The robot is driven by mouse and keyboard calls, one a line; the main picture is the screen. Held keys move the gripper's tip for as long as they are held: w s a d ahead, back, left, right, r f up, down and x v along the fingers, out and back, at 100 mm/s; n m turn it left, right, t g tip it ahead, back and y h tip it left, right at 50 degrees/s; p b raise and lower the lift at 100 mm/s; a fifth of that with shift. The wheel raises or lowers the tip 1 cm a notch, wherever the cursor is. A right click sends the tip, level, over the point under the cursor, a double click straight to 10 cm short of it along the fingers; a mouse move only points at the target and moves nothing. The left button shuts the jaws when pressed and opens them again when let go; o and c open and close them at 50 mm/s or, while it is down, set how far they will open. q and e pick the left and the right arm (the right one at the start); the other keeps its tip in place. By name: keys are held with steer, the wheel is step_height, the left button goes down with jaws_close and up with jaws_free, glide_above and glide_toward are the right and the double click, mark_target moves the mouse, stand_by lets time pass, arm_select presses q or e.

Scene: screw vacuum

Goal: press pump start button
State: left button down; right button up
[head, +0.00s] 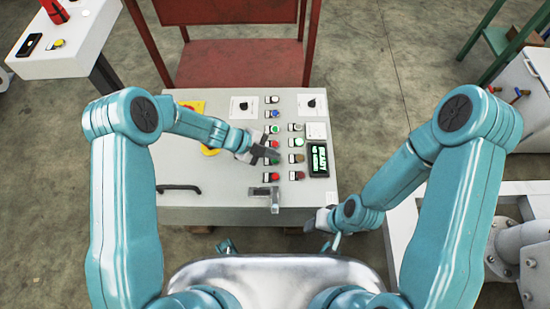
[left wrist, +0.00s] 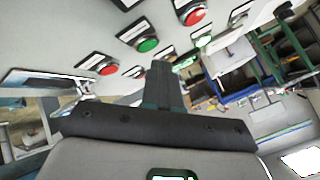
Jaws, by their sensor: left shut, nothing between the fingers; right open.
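A light grey control panel (head: 225,180) carries two columns of small buttons with labels too small to read, so I cannot tell which one is pump start. A green button (head: 273,129) and a red button (head: 273,144) sit in the left column, just above my left gripper (head: 274,153). The gripper is shut and empty over the left column and partly covers it. In the left wrist view, a green button (left wrist: 148,45) lies close to the closed fingertips (left wrist: 161,66); contact cannot be told. My right gripper (head: 324,222) is open by the panel's front right edge.
A lit display (head: 319,160) stands right of the buttons, reading "READY" on top. A grey metal fitting (head: 273,197) sticks up at the panel's front edge. Two black knobs are at the back, and a red metal frame (head: 240,60) stands behind.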

mark_target(272, 161)
arm_select(q)
steer(key=shift+f, duration=0.15)
stand_by(0.7)
steer(key=shift+f, duration=0.3)
steer(key=shift+f+b, duration=0.4)
steer(key=shift+b, duration=0.1)
stand_by(0.4)
stand_by(0.4)
steer(key=shift+r+p, duration=0.8)
steer(key=shift+r, duration=0.05)
step_height(272, 161, up, 5)
steer(key=p, duration=0.4)
steer(key=shift+p, duration=0.3)
